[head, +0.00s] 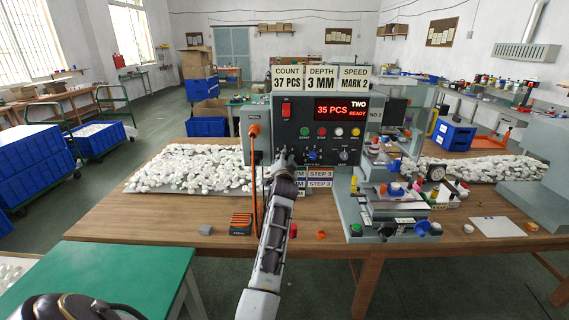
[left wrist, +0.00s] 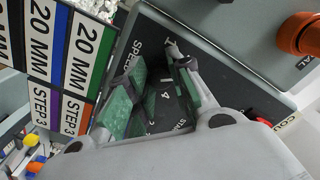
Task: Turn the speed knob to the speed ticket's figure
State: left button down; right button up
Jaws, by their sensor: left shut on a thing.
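The speed ticket (head: 356,78) stands at the right of the row on top of the control box (head: 258,108) and reads MARK 2. My left gripper (head: 283,158) is at the lower left of the box's front face. In the left wrist view its green-padded fingers (left wrist: 157,92) are shut on the speed knob, over a dark dial plate (left wrist: 150,38) lettered SPEED. A figure 4 shows between the fingers. The knob is mostly hidden by the fingers, and I cannot read its pointer.
A blue knob (head: 312,155) and another knob (head: 344,155) sit right of my gripper. An orange handle (head: 254,130) with a cable hangs at the box's left. Step cards (head: 319,178) are below. A pad printer (head: 395,205) stands right.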

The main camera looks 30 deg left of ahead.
pick_arm(q)
jog(key=n, duration=0.3)
jog(key=shift+f+b, duration=0.25)
jog(key=shift+b, duration=0.15)
pick_arm(e)
jog(key=shift+w+d+f, duration=0.5)
jog(key=shift+w+d, duration=0.1)
jog(key=shift+d, duration=0.25)
pick_arm(q)
jog(key=c, duration=1.3)
grip_release()
jog(key=shift+r, duration=0.1)
jog(key=shift+o, duration=0.2)
pick_arm(e)
jog(key=shift+s, duration=0.3)
pick_arm(q)
jog(key=shift+r, duration=0.15)
pick_arm(e)
jog(key=shift+d, duration=0.1)
